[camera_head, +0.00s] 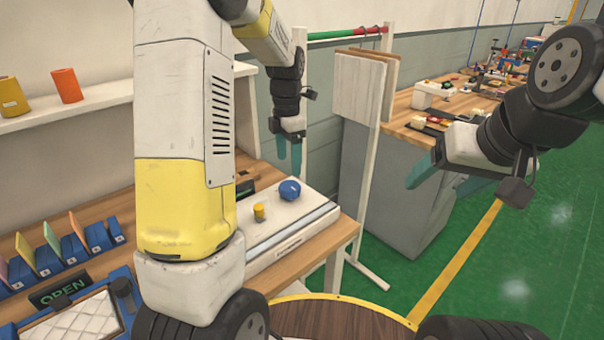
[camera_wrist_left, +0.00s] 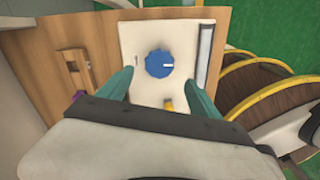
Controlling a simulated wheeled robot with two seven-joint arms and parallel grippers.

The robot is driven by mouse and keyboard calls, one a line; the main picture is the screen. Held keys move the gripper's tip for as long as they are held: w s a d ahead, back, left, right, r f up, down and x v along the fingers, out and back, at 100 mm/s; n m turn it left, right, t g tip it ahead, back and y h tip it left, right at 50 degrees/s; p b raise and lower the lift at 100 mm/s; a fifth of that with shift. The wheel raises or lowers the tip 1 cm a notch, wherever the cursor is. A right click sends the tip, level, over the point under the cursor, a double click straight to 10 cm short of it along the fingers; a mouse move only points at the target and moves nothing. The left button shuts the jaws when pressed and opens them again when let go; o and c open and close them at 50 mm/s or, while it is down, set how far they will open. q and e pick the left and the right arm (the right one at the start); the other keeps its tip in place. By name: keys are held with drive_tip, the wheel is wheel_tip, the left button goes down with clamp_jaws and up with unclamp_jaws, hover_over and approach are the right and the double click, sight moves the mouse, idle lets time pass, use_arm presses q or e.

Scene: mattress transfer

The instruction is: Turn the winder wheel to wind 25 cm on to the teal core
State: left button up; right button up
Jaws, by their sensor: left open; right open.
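A white box-like unit (camera_head: 292,213) stands on the wooden bench with a round blue knob (camera_head: 289,190) and a small yellow peg (camera_head: 259,211) on its top. In the left wrist view the blue knob (camera_wrist_left: 159,64) has a white mark pointing right. My left gripper (camera_head: 290,158) is open and empty above the knob, apart from it. In the left wrist view its teal fingers (camera_wrist_left: 160,78) lie on either side of the knob. My right gripper (camera_head: 438,184) is open and empty, out to the right over the floor. I cannot make out a teal core.
An OPEN sign (camera_head: 60,290) and blue holders (camera_head: 75,250) with coloured cards are at the left of the bench. A white board on a stand (camera_head: 358,90) rises behind the unit. A second workbench (camera_head: 405,120) is behind right. Green floor (camera_head: 510,270) is clear at right.

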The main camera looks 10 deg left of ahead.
sight(290, 185)
use_arm(q)
drive_tip(key=shift+w+f, duration=0.1)
drive_tip(key=shift+f, duration=0.65)
wheel_tip(290, 185, down, 7)
drive_tip(key=shift+r, duration=0.15)
drive_tip(key=c, duration=1.4)
drive_tip(key=shift+o, duration=0.2)
